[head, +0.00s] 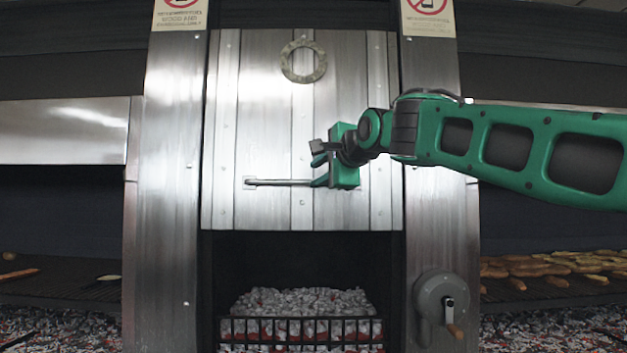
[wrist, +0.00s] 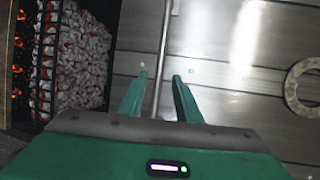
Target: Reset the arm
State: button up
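My green gripper (head: 318,171) is at the middle of the picture in the head view, in front of a metal door (head: 270,120). The wrist view shows its two fingers (wrist: 160,77) spread apart. The door's long thin handle bar (head: 275,182) runs between the fingers in the wrist view (wrist: 163,45), with a gap on each side. My gripper hides the bar's right end in the head view. I cannot tell how deep the bar sits between the fingers. The door is raised above an opening.
Below the door, a black basket (head: 300,329) holds glowing coals (head: 300,300). A crank wheel (head: 440,300) is on the right post. A ring (head: 304,61) is on the upper door. Grills with food (head: 545,268) lie on both sides.

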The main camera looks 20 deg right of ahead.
jog(key=s+d+f+n+g+h, duration=0.1)
jog(key=s+d+f+n+g, duration=0.4)
jog(key=f, duration=0.9)
jog(key=s+d+f+g+h, duration=0.1)
jog(key=s+d+f+g, duration=0.2)
jog(key=s+d+f, duration=0.75)
jog(key=s+a+f+n+g, duration=0.2)
jog(key=s+f+n+g, duration=0.1)
jog(key=s+f, duration=0.9)
jog(key=s+a+f+n+g+y, duration=0.1)
jog(key=s+f+n+g, duration=0.3)
jog(key=s+f, duration=0.8)
notch_tip(320, 180, down, 4)
jog(key=shift+s+a+r+g+y, duration=0.1)
jog(key=shift+s+a+g+y, duration=0.3)
jog(key=shift+g, duration=0.2)
jog(key=shift+w+f, duration=0.25)
jog(key=shift+w, duration=0.45)
